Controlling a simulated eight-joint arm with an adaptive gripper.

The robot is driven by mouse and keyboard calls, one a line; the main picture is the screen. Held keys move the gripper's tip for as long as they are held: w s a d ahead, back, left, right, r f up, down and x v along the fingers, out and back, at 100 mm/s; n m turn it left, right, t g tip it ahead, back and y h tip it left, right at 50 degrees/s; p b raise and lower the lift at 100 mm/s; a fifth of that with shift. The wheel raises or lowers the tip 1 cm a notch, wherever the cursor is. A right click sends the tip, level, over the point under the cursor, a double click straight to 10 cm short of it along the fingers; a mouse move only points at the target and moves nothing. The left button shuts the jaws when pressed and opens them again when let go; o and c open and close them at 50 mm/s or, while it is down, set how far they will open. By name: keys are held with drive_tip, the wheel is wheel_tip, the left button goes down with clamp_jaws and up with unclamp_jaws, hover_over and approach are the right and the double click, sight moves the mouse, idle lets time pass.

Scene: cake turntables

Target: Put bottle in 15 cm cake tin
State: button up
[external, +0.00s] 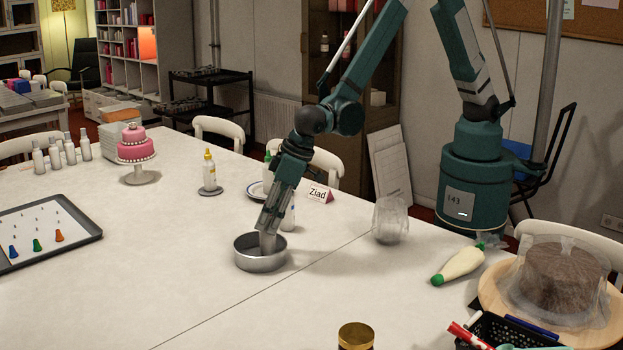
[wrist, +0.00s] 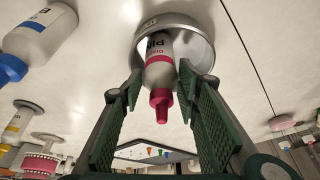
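The round metal cake tin (external: 261,259) stands on the white table, and its inside wall shows in the wrist view (wrist: 196,48). A white bottle with a pinkish-red cap and nozzle (wrist: 160,72) has its base inside the tin. My gripper (external: 267,226) points down over the tin. In the wrist view its two green-padded fingers (wrist: 160,85) stand apart on either side of the bottle, with gaps visible. The tin's size is not readable.
A white bottle with a blue cap (wrist: 38,42) stands close beside the tin. A name card (external: 320,193), a yellow-capped bottle (external: 209,172) and a pink cake (external: 136,146) are farther back. A clear wrapped item (external: 390,220) and a piping bag (external: 459,264) lie right. The front table is mostly clear.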

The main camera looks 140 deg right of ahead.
drive_tip(key=shift+v, duration=2.3)
drive_tip(key=s+a+r+n+t+y, duration=0.1)
drive_tip(key=s+a+r+n, duration=0.1)
drive_tip(key=s+a+r, duration=0.6)
drive_tip(key=s+a+r+n+t, duration=0.1)
drive_tip(key=s+a+r+n, duration=0.25)
drive_tip(key=s+r, duration=0.85)
drive_tip(key=s+a+r+n+t+y, duration=0.1)
drive_tip(key=s+a, duration=0.3)
drive_tip(key=s, duration=0.6)
drive_tip(key=s+a+r+n+y, duration=0.1)
drive_tip(key=s+a, duration=0.4)
drive_tip(key=s, duration=0.6)
drive_tip(key=shift+s+r+n+t, duration=0.2)
drive_tip(key=shift+r+n+t, duration=0.2)
drive_tip(key=shift+n, duration=0.35)
